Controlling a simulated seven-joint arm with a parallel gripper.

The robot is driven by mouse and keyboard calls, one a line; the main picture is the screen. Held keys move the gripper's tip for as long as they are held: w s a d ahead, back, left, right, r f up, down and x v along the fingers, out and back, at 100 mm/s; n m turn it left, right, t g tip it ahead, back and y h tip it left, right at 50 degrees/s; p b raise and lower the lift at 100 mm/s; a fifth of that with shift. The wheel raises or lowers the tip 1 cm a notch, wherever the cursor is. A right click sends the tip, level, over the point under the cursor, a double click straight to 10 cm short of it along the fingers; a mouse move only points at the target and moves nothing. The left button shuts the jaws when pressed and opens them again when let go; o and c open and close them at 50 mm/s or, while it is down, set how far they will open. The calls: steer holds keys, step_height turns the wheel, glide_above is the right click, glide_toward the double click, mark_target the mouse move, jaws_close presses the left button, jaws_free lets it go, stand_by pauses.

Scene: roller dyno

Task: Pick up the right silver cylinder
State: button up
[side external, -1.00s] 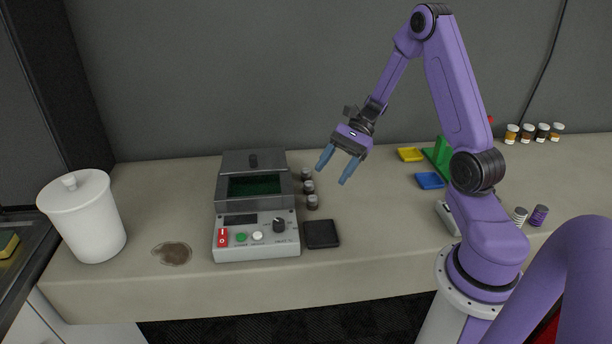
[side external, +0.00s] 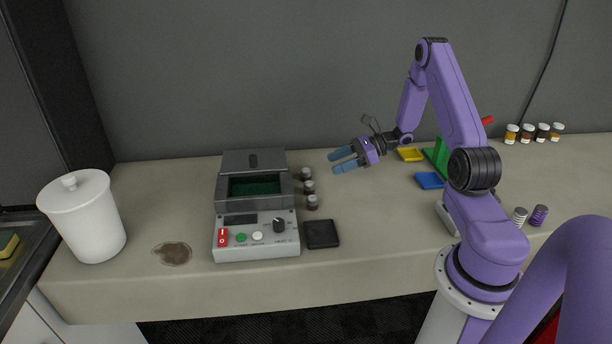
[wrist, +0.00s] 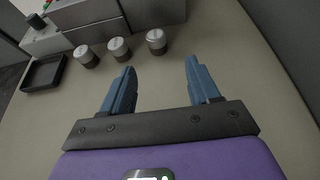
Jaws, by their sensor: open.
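Three small silver-topped cylinders with dark lower bands stand in a row beside the machine. In the wrist view they are the left one (wrist: 87,56), the middle one (wrist: 119,49) and the right one (wrist: 157,41). In the side view the row runs from a far cylinder (side external: 306,174) through a middle one (side external: 309,187) to a near one (side external: 313,202). My gripper (side external: 335,162) is open and empty, to the right of the row and level with its far end. In the wrist view its blue fingers (wrist: 160,67) point toward the right cylinder, apart from it.
The grey machine (side external: 256,247) with its bin stands left of the cylinders. A black tray (side external: 321,234) lies in front of them. A yellow tray (side external: 411,155) and a blue tray (side external: 429,180) lie to the right. The bench between is clear.

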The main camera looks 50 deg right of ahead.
mark_target(306, 170)
steer(key=x, duration=0.5)
steer(key=w+a, duration=0.1)
steer(key=a, duration=0.1)
steer(key=w+a, duration=0.1)
steer(key=shift+w+a+f, duration=0.15)
steer(key=shift+w+f, duration=0.1)
steer(key=shift+w, duration=0.05)
steer(key=shift+w+a+f, duration=0.25)
steer(key=shift+w+a, duration=0.1)
steer(key=shift+w, duration=0.1)
steer(key=c, duration=1.1)
